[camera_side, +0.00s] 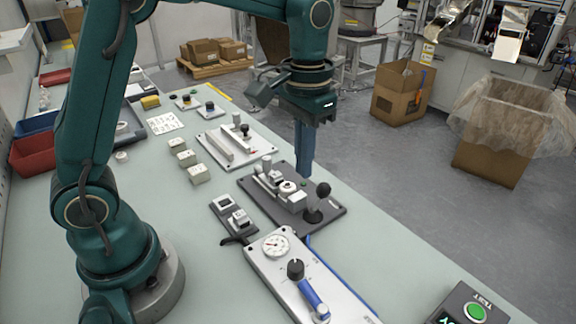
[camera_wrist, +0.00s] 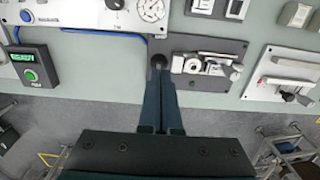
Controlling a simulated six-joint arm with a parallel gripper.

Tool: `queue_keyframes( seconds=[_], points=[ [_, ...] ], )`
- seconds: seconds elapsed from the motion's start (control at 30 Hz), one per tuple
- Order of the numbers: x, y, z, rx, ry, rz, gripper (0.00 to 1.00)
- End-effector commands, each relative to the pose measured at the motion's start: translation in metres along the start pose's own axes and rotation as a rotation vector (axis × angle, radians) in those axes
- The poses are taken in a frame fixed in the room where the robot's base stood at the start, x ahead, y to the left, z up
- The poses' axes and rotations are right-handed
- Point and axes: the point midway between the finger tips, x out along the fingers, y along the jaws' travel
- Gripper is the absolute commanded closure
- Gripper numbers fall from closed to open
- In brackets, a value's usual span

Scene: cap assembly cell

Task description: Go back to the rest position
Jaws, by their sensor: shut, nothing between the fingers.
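My gripper (camera_side: 306,172) points straight down over the far edge of the bench, with its two blue-grey fingers pressed together and nothing between them. In the side view its tips are beside the dark fixture plate (camera_side: 252,205). The plate carries a small metal clamp and a black ball-knob lever (camera_side: 322,190). In the wrist view the closed fingers (camera_wrist: 161,105) reach up toward the dark plate (camera_wrist: 232,48), their tips just below the black knob (camera_wrist: 158,62). I cannot tell whether the tips touch anything.
A grey panel with a dial and blue handle (camera_side: 312,290) lies in front of the plate. A light fixture plate (camera_side: 240,160) and several small blocks lie behind. A green-button box (camera_side: 470,305) is at front right. Open floor (camera_side: 420,190) lies beyond the bench.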

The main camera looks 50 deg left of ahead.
Motion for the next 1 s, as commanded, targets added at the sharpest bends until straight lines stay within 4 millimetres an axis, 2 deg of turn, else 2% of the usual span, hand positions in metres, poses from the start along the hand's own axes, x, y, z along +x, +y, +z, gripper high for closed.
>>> queue_keyframes(
  seconds=[0.27, 0.43, 0.6, 0.7, 0.87, 1.0],
  points=[
    [-0.002, 0.000, 0.000, -0.001, 0.007, 0.000, 1.00],
    [-0.028, -0.002, 0.004, -0.008, 0.085, 0.004, 1.00],
    [-0.057, -0.007, 0.033, -0.016, 0.193, 0.007, 1.00],
    [-0.066, -0.009, 0.052, -0.019, 0.256, 0.008, 1.00],
    [-0.070, -0.012, 0.083, -0.019, 0.355, 0.008, 1.00],
    [-0.061, -0.013, 0.109, -0.017, 0.431, 0.006, 1.00]
  ],
)
